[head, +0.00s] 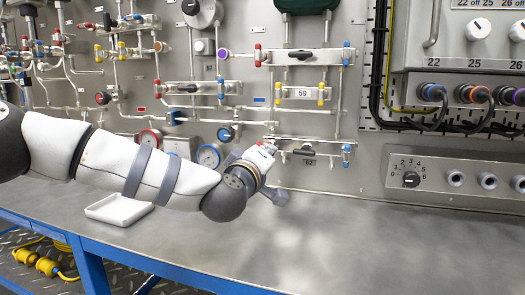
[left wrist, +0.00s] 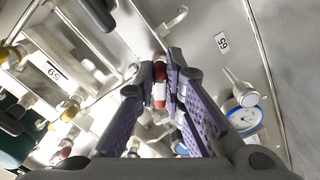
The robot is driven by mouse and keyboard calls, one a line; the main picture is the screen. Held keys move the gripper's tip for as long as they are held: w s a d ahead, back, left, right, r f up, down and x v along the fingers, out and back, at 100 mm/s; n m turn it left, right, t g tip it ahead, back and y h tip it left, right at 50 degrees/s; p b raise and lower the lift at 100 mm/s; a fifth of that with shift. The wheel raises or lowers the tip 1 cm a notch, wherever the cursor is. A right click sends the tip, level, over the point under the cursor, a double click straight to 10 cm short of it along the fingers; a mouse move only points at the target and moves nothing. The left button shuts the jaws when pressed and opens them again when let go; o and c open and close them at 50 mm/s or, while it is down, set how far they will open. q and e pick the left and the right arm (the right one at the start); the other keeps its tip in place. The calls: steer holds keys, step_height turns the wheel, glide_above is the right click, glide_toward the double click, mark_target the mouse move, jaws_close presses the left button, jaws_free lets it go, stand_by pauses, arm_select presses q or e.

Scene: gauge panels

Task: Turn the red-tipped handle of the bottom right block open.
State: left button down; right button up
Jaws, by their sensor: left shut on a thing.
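The bottom right block (head: 300,146) is a small silver valve block on the grey panel, with a tag reading 62 below it and blue-tipped fittings at its right end. My left gripper (head: 264,158) is at the left end of this block, and its fingers are partly hidden in the head view. In the left wrist view, the red-tipped handle (left wrist: 160,88), red with a white part, sits between the purple-padded fingers of my left gripper (left wrist: 160,78), which are shut on it. The handle's exact angle is hard to tell. My right gripper is not in view.
A block tagged 59 (head: 302,93) with yellow fittings sits just above. Round gauges (head: 208,156) and thin pipes crowd the panel to the left. A white tray (head: 119,209) lies on the steel bench (head: 330,240). The bench's right part is clear.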

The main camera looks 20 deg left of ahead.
arm_select(q)
steer(key=n, duration=0.3)
steer(key=r+n, duration=0.1)
steer(key=n, duration=0.2)
steer(key=shift+r, duration=0.2)
steer(key=c, duration=1.7)
jaws_free()
steer(key=shift+n, duration=0.3)
steer(key=shift+w+d+f, duration=0.1)
steer(key=shift+f, duration=0.1)
steer(key=s+p, duration=0.1)
steer(key=s, duration=0.7)
steer(key=shift+f, duration=0.15)
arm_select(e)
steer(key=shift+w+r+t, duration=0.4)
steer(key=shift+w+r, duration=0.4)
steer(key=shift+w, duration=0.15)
